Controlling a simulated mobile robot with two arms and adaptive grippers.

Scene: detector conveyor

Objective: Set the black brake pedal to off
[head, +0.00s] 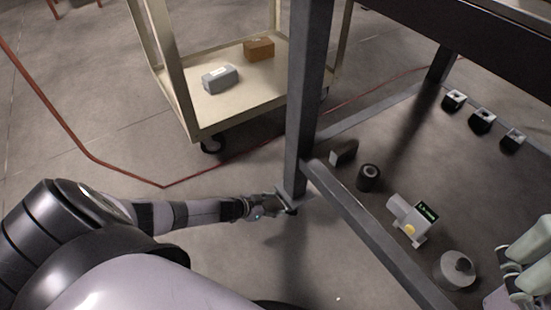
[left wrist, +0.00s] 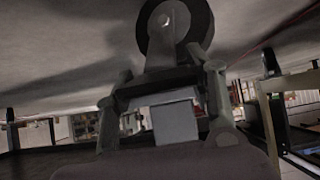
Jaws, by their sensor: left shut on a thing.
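My left gripper (head: 280,205) reaches in from the left to the foot of the dark frame's near leg (head: 305,100). In the left wrist view, the left gripper (left wrist: 168,82) has a finger on each side of a dark part below a caster wheel (left wrist: 175,22). This dark part appears to be the black brake pedal (left wrist: 162,88), and the gripper is shut on it. A light grey block (left wrist: 175,120) shows between the fingers, nearer the palm. The pedal's tilt cannot be told, and my gripper hides it in the head view.
A cream cart (head: 215,118) holding a grey box (head: 220,78) and a brown box (head: 258,49) stands beyond the leg. Inside the frame's lower rails lie a white device with a green display (head: 410,218), a dark roll (head: 368,177) and several small parts. A red cable crosses the floor.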

